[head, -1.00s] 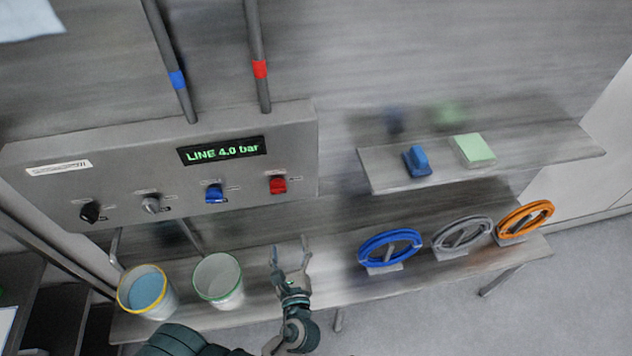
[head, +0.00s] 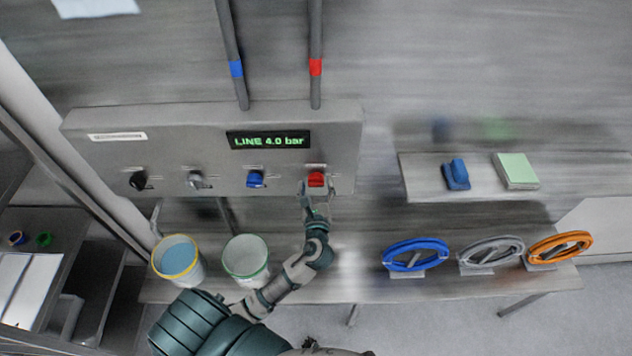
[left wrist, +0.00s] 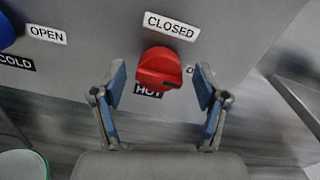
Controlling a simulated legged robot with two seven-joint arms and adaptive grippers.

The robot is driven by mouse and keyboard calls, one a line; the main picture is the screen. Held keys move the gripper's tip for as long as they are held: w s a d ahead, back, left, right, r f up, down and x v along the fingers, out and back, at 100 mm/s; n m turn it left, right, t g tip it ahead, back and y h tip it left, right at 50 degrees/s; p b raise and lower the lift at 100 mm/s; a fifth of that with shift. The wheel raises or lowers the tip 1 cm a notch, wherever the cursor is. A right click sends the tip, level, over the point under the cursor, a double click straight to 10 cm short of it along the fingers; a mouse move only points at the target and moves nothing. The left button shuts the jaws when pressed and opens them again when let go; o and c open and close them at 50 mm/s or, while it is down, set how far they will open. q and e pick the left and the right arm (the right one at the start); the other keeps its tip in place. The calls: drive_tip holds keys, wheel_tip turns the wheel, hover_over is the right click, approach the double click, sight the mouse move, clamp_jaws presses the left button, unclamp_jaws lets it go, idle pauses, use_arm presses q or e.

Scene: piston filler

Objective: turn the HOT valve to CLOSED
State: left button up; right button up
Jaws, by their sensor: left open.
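The HOT valve is a red knob (head: 316,179) at the right end of the panel's knob row. In the left wrist view the red knob (left wrist: 158,69) sits between a CLOSED label (left wrist: 171,27) above and a partly covered HOT label (left wrist: 147,90) below. Another label at its right is mostly hidden behind a finger. The knob's dark mark is at its lower right, toward that label. My left gripper (head: 316,190) is just below the knob. In the wrist view the open fingers (left wrist: 160,87) stand on either side of the knob, apart from it. My right gripper is not in view.
The blue COLD knob (head: 255,179) is left of the red one, with black and grey knobs further left. The display (head: 268,140) reads LINE 4.0 bar. A shelf holds a green block (head: 516,170).

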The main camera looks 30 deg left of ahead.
use_arm(q)
drive_tip(key=shift+w+a+f, duration=0.1)
drive_tip(key=shift+w+a, duration=0.25)
drive_tip(key=shift+c, duration=1)
drive_tip(key=shift+d, duration=0.15)
drive_tip(key=c, duration=1)
drive_tip(key=shift+o, duration=0.2)
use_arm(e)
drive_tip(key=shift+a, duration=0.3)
